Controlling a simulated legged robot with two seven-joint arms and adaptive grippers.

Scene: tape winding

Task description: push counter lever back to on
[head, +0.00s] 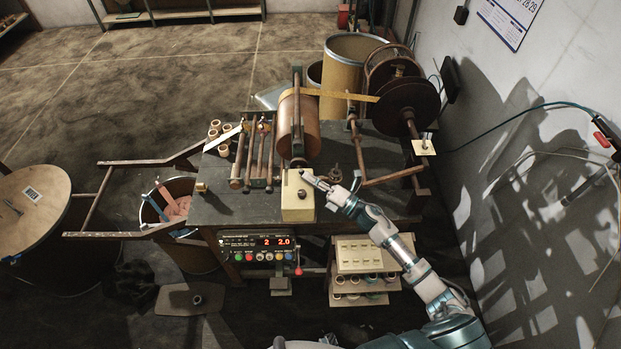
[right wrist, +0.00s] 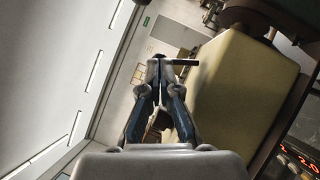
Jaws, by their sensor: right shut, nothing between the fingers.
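The cream counter box (head: 297,212) sits at the front edge of the dark bench, below the copper-coloured drum. A small dark knob (head: 302,193) shows on its top. My right gripper (head: 307,177) is at the upper right of the box, its fingers shut and empty. In the right wrist view the shut fingertips (right wrist: 159,64) are beside the cream box (right wrist: 235,95). A short dark rod (right wrist: 184,62) runs from the fingertips toward the box; I cannot tell whether it is the lever or whether they touch. My left gripper is not in view.
A control panel (head: 262,246) with red digits and buttons hangs below the bench front, with a red-knobbed handle (head: 298,270) at its right. A large reel (head: 405,105) stands at the right, near the wall.

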